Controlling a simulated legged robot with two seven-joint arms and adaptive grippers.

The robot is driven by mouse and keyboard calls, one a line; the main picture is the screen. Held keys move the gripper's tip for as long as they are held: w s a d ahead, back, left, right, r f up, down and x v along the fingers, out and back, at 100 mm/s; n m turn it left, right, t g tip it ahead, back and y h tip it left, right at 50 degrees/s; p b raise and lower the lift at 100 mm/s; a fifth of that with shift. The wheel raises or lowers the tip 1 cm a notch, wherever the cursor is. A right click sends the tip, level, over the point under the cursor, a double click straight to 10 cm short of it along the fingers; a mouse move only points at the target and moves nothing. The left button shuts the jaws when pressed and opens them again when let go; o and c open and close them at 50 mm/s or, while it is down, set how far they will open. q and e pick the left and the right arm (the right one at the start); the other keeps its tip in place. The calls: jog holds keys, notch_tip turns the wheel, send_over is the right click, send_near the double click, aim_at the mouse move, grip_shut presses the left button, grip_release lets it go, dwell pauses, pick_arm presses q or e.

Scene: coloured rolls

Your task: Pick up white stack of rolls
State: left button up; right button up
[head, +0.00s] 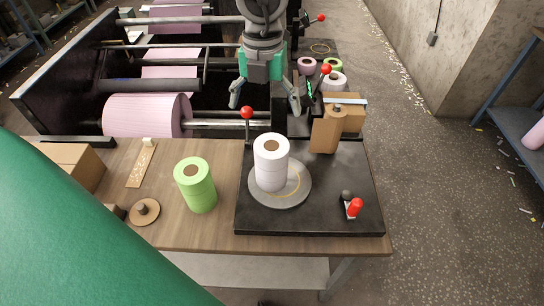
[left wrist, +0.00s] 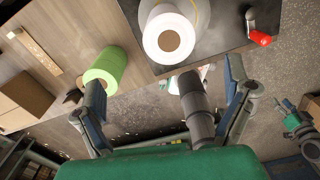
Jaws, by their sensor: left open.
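The white stack of rolls (head: 271,162) stands upright on a round grey plate (head: 298,188) on the black part of the table. A brown core shows in its top. My left gripper (head: 265,108) is open and empty, behind and above the stack in the head view, with its fingers spread apart. In the left wrist view the white stack (left wrist: 168,38) is seen end on, beyond the open fingers (left wrist: 163,72) and apart from them.
A green stack of rolls (head: 196,185) stands left of the black base. A red-knobbed lever (head: 354,207) is at right, a cardboard box (head: 326,131) behind it. A machine with a large pink roll (head: 147,115) stands behind the table. A wooden spindle (head: 144,211) is at left.

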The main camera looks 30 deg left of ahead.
aim_at(273, 146)
pick_arm(q)
jog(key=f, duration=0.2)
jog(key=d+f, duration=0.1)
jog(key=f, duration=0.3)
jog(key=shift+d, duration=0.3)
jog(key=shift+d+f, duration=0.25)
jog(key=shift+f, duration=0.25)
jog(key=f, duration=0.2)
jog(key=a+f, duration=0.1)
jog(key=f, duration=0.2)
jog(key=shift+w+a, duration=0.15)
jog(key=shift+d, duration=0.2)
jog(key=shift+d+r, duration=0.1)
jog(key=shift+d, duration=0.1)
jog(key=c, duration=0.3)
jog(key=shift+d, duration=0.2)
jog(key=c, duration=1.4)
